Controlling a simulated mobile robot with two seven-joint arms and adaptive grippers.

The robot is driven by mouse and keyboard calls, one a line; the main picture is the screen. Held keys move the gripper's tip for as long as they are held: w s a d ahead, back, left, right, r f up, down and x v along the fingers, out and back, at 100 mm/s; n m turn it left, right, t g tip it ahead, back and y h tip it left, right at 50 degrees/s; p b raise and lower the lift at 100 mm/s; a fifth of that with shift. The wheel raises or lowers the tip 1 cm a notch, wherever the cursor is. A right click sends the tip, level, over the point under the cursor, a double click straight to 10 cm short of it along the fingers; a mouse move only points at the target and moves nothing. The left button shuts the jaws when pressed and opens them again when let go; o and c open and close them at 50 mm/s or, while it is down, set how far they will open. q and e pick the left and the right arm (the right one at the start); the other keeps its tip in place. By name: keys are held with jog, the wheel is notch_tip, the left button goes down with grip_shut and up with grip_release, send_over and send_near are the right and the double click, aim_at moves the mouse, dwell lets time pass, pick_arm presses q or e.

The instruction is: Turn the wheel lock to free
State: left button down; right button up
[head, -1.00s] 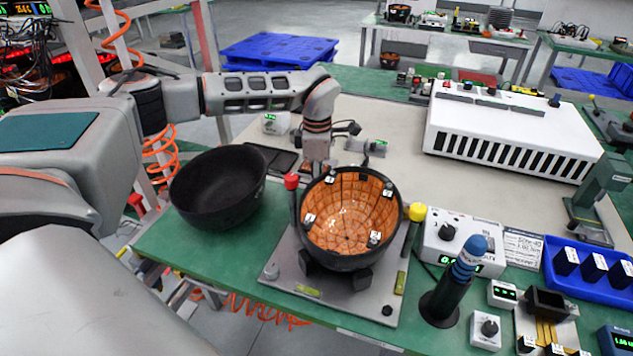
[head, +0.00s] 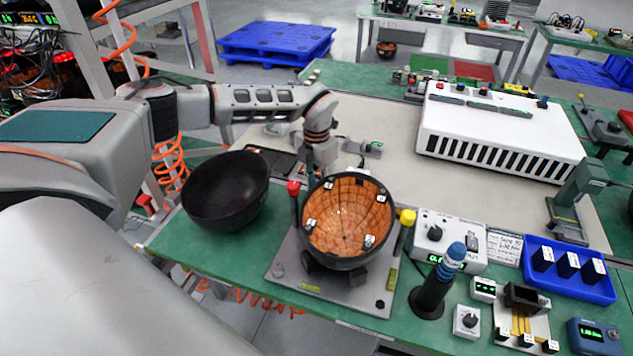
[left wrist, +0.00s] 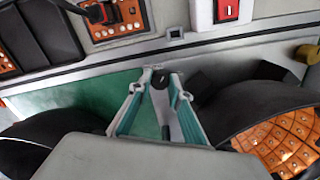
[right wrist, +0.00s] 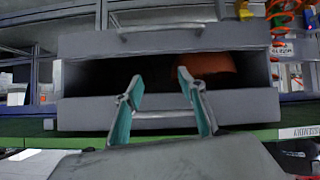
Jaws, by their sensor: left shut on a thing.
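The tiled black bowl (head: 348,222), lined with orange tiles, sits tilted on a grey fixture plate (head: 372,300). A red-knobbed lever (head: 294,190) stands at its left and a yellow-knobbed lever (head: 407,218) at its right. My left gripper (left wrist: 164,78) is behind the bowl, pointing down, its fingertips largely hidden in the head view. In the left wrist view its fingers close on a small dark knob (left wrist: 160,80), perhaps the wheel lock; its turn position is unclear. My right gripper (right wrist: 157,85) is open and empty, away from the bench in the right wrist view.
An empty black bowl (head: 226,190) stands left of the fixture. A control box (head: 450,240), a blue-topped handle (head: 436,284) and a blue tray (head: 570,270) stand at the right. In the right wrist view a dark open drawer (right wrist: 170,108) holds something orange.

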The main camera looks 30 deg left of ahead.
pick_arm(q)
jog(key=shift+n, duration=1)
jog(key=shift+n+p, duration=0.4)
jog(key=shift+n, duration=2.1)
pick_arm(e)
jog(key=shift+s+d+f+g+h, duration=0.15)
jog(key=shift+s+d+f, duration=0.15)
jog(key=shift+d, duration=0.15)
jog(key=shift+s+d+f+g+h, duration=0.15)
jog(key=shift+s+d+f, duration=0.15)
jog(key=shift+d, duration=0.15)
pick_arm(q)
jog(key=c, duration=1.8)
grip_release()
jog(key=shift+c, duration=0.2)
pick_arm(e)
jog(key=shift+d, duration=0.1)
